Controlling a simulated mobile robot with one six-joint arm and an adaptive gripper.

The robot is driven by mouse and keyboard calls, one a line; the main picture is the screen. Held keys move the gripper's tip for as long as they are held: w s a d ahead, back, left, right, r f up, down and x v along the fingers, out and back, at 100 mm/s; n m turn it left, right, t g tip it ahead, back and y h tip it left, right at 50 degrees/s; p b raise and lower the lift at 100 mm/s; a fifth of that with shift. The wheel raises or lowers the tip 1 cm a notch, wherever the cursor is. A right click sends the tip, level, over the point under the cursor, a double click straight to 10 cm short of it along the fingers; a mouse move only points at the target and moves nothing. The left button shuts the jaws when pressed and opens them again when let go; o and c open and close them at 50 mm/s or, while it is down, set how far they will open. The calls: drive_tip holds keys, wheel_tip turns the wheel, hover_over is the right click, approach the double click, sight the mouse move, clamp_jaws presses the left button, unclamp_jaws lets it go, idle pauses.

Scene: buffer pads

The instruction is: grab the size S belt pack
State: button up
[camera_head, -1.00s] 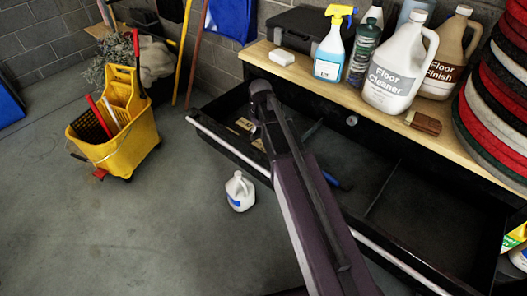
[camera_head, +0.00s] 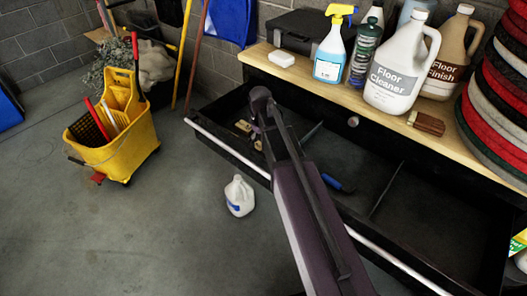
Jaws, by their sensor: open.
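The open black drawer (camera_head: 222,143) holds a few small tan packs (camera_head: 243,125) in its left compartment, partly hidden behind my arm. They are too small for me to read a size, so I cannot tell which is the size S belt pack. My arm reaches from the bottom right up across the drawer, and its upper joint stands over the left part. My gripper does not show; the end of the arm is hidden behind the arm links.
A blue-handled tool (camera_head: 337,184) lies in the drawer's middle compartment; the right compartment looks empty. The wooden top (camera_head: 352,105) carries bottles, jugs and a brush (camera_head: 426,123). A yellow mop bucket (camera_head: 120,150) and a white jug (camera_head: 239,196) stand on the floor.

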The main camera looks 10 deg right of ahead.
sight(261, 150)
drive_tip(key=shift+w+d+f+b, duration=0.1)
drive_tip(key=shift+f+b, duration=1.75)
drive_tip(key=shift+f, duration=0.25)
drive_tip(key=c, duration=1.1)
